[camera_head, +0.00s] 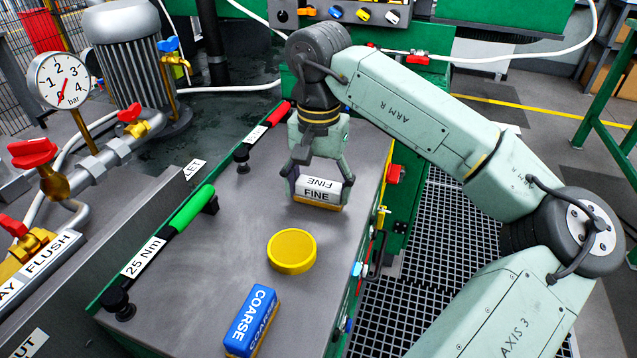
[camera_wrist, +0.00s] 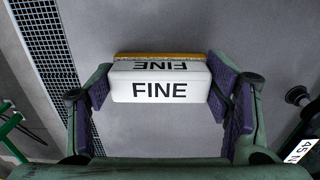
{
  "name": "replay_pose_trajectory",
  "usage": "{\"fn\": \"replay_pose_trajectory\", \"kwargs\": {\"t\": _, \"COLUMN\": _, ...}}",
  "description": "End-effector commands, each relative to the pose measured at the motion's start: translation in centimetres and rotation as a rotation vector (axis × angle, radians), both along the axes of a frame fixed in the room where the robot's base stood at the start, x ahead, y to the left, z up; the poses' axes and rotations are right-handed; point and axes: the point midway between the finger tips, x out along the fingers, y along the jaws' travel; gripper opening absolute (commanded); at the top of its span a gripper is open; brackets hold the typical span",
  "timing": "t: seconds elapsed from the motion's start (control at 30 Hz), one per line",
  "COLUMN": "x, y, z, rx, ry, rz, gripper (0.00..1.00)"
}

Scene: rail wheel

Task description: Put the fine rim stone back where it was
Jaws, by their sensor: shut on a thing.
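The fine rim stone (camera_head: 318,193) is a white block with a yellow-orange underside, marked FINE on its top and side. My gripper (camera_head: 317,181) points down over the grey bench top (camera_head: 221,262) and is shut on the stone. In the wrist view, the stone (camera_wrist: 160,88) sits between the two purple finger pads, its FINE label facing the camera. The stone is at or just above the bench top; I cannot tell whether it touches. A blue and yellow COARSE stone (camera_head: 252,320) lies at the front of the bench.
A round yellow disc (camera_head: 292,251) lies on the bench between the stones. A green-handled 25 Nm wrench (camera_head: 190,208) and a red-handled wrench (camera_head: 276,115) lie along the left side. Red valves and a pressure gauge (camera_head: 58,80) stand further left. Floor grating lies to the right.

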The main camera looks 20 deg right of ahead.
Motion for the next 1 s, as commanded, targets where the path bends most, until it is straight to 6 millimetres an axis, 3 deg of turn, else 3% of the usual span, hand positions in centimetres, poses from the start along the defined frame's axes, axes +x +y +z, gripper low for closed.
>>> {"fn": "replay_pose_trajectory", "kwargs": {"t": 0.07, "x": 0.0, "y": 0.0, "z": 0.0, "rx": 0.0, "ry": 0.0, "rz": 0.0, "gripper": 0.45}}
{"fn": "replay_pose_trajectory", "kwargs": {"t": 0.1, "x": 0.0, "y": 0.0, "z": 0.0, "rx": 0.0, "ry": 0.0, "rz": 0.0, "gripper": 0.74}}
{"fn": "replay_pose_trajectory", "kwargs": {"t": 0.37, "x": 0.0, "y": 0.0, "z": 0.0, "rx": 0.001, "ry": 0.001, "rz": 0.0, "gripper": 0.91}}
{"fn": "replay_pose_trajectory", "kwargs": {"t": 0.77, "x": 0.0, "y": 0.0, "z": 0.5, "rx": 0.0, "ry": 0.0, "rz": -0.001, "gripper": 0.91}}
{"fn": "replay_pose_trajectory", "kwargs": {"t": 1.0, "x": 0.1, "y": 0.0, "z": 4.7, "rx": -0.001, "ry": -0.003, "rz": -0.002, "gripper": 0.91}}
